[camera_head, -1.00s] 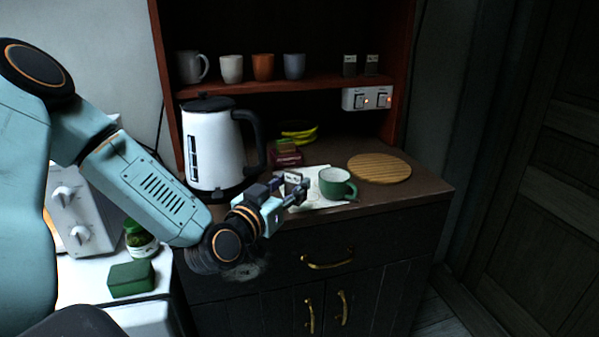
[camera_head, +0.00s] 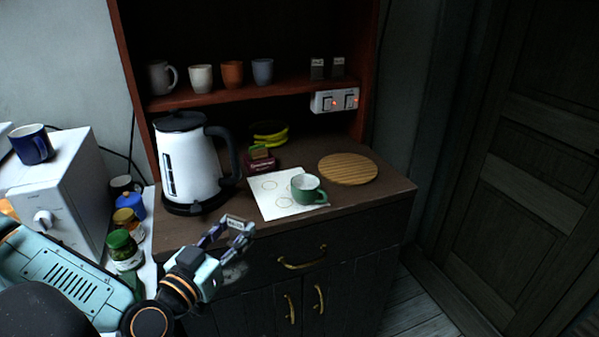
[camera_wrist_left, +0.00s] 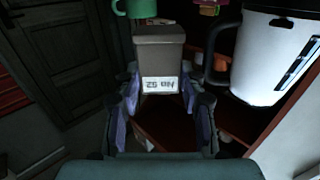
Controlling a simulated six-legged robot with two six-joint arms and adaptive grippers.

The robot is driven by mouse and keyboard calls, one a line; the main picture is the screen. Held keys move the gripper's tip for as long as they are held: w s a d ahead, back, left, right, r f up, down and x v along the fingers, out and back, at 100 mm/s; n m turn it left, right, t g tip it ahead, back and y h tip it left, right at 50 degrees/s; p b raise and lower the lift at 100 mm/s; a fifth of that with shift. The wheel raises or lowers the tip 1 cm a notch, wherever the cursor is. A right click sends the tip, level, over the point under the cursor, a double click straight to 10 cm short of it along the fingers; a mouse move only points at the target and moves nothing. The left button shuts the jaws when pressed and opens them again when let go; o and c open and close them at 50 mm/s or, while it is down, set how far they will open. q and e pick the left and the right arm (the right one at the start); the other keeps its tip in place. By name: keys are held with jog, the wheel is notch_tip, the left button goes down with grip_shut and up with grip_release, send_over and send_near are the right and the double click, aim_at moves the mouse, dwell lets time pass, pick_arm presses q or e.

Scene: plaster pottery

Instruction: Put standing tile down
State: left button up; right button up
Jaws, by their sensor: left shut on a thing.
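My left gripper (camera_head: 228,234) is shut on a grey-brown tile (camera_wrist_left: 160,56) with a white label. In the left wrist view the tile stands between the two fingers, its label reading upside down. In the head view only a small part of the tile (camera_head: 236,222) shows between the fingers, and it appears near the counter's front edge. I cannot tell how far it is from the counter. Two similar grey tiles with white labels, one at left (camera_head: 317,69) and one at right (camera_head: 338,68), stand on the shelf. My right gripper is not in view.
On the counter (camera_head: 372,194) stand a white kettle (camera_head: 190,165), a green mug (camera_head: 308,190) on a paper sheet (camera_head: 270,205) with drawn circles, and a round wooden board (camera_head: 348,169). Cups line the red shelf (camera_head: 210,97). A socket strip (camera_head: 335,100) hangs below it.

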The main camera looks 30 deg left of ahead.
pick_arm(q)
jog(key=w+d+f+m+g+h+b, duration=0.1)
jog(key=d+f+m+g+h+b, duration=0.1)
jog(key=d+f+m+h+b, duration=0.4)
jog(key=d+f+h+b, duration=0.4)
jog(key=d+f+b, duration=0.3)
jog(key=d, duration=0.3)
jog(key=shift+w+d+f+m, duration=0.15)
jog(key=shift+d+f+m, duration=0.15)
jog(key=shift+f, duration=0.35)
jog(key=shift+w, duration=0.1)
jog(key=shift+s, duration=0.2)
